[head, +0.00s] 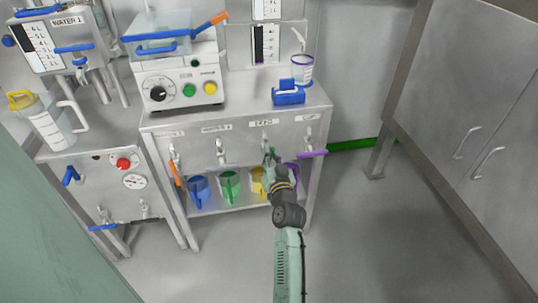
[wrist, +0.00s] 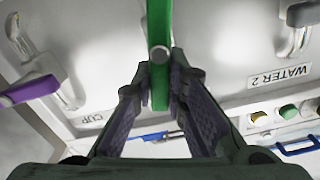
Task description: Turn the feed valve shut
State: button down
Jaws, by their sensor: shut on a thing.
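The feed valve's green handle (wrist: 160,85) runs straight up and down through the middle of the wrist view, with a round silver pivot on it. My gripper (wrist: 158,75) has its two dark fingers closed on either side of this handle. In the head view my gripper (head: 270,160) is at the front of the steel cabinet (head: 242,145), below the third label from the left. There it hides most of the handle, and only a bit of green (head: 272,153) shows.
Blue (head: 199,190), green (head: 230,185) and yellow (head: 256,182) jugs stand on the shelf below. The floor to the right (head: 380,240) is clear.

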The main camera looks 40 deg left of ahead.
jog(key=m, duration=0.3)
jog(key=shift+w+d+f, duration=0.2)
jog(key=shift+w+d, duration=0.1)
jog(key=shift+w, duration=0.05)
jog(key=shift+w+d+f+m+p, duration=0.15)
jog(key=shift+f+m+p, duration=0.2)
jog(key=shift+m, duration=1.6)
jog(key=shift+w+d+f+m+p, duration=0.15)
jog(key=shift+f+m, duration=0.35)
jog(key=shift+m, duration=1.5)
jog(key=shift+w+d+f+m+p, duration=0.1)
jog(key=shift+f+m+p, duration=0.25)
jog(key=shift+m, duration=1.6)
jog(key=shift+f, duration=0.1)
jog(key=c, duration=1.6)
grip_release()
